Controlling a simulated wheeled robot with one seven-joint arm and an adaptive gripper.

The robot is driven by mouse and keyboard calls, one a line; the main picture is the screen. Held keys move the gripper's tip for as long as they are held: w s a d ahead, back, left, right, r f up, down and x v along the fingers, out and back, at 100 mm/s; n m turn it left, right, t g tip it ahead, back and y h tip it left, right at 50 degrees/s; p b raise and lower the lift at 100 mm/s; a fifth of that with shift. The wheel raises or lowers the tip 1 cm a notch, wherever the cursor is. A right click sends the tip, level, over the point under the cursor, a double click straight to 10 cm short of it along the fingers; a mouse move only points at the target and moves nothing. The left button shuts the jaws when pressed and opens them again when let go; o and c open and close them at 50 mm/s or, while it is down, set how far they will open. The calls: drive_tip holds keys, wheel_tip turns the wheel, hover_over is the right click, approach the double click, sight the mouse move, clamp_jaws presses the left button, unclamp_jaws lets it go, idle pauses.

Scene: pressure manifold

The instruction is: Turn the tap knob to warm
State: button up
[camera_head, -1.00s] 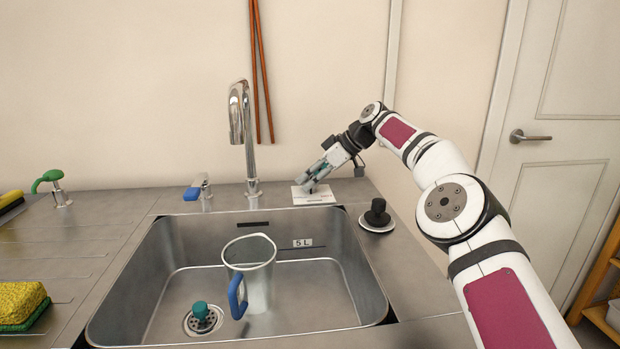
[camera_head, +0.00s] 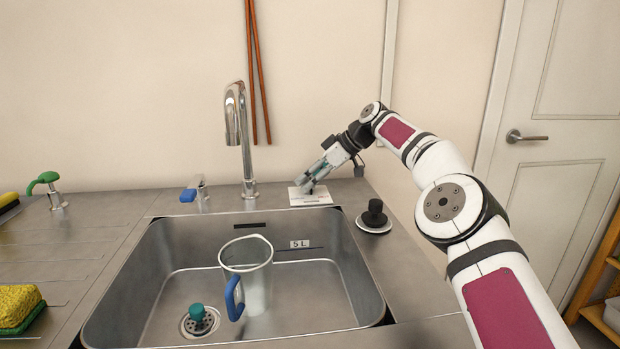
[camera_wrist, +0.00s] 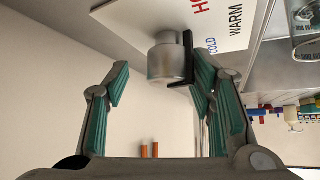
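The tap knob (camera_wrist: 168,60) is a short silver cylinder with a black bar (camera_wrist: 188,58) across its right side. It stands on a white plate (camera_wrist: 232,35) with the words HOT (partly cut off), COLD and WARM; I cannot tell which word the bar marks. In the head view the plate (camera_head: 322,199) lies on the counter right of the faucet (camera_head: 237,130), and my gripper hides the knob. My gripper (camera_wrist: 160,72) is open with green-padded fingers. The knob lies ahead between the fingers; the right fingertip is close to the bar, and contact is unclear. My gripper (camera_head: 308,184) is low over the plate.
The sink (camera_head: 350,262) holds a jug (camera_head: 255,285) with a blue handle and a teal plug (camera_head: 198,315). A blue-handled lever (camera_head: 192,192) is left of the faucet. A black stopper (camera_head: 375,213) stands right of the sink. Sponges (camera_head: 18,305) lie at left.

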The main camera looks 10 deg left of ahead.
drive_tip(key=v, duration=1.2)
drive_tip(key=shift+d, duration=0.15)
